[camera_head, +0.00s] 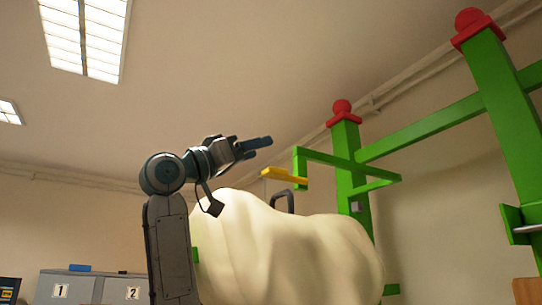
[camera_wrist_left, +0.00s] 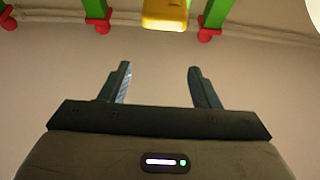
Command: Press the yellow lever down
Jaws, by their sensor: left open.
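The yellow lever (camera_head: 284,175) is a flat yellow bar above the cream-coloured rounded body, close to a green frame arm. It also shows at the top of the left wrist view (camera_wrist_left: 165,14), between and beyond my fingertips and not touched. My left gripper (camera_head: 258,146) is raised to the upper left of the lever in the head view, its fingers pointing right. In the left wrist view its two blue fingers (camera_wrist_left: 158,78) are spread apart with nothing between them. My right gripper is not in view.
The cream-coloured body (camera_head: 290,250) fills the lower middle, with a dark handle (camera_head: 284,198) on top. A green frame (camera_head: 352,180) with red caps stands at the right. Grey cabinets (camera_head: 90,287) stand at the lower left. The space around my left gripper is clear.

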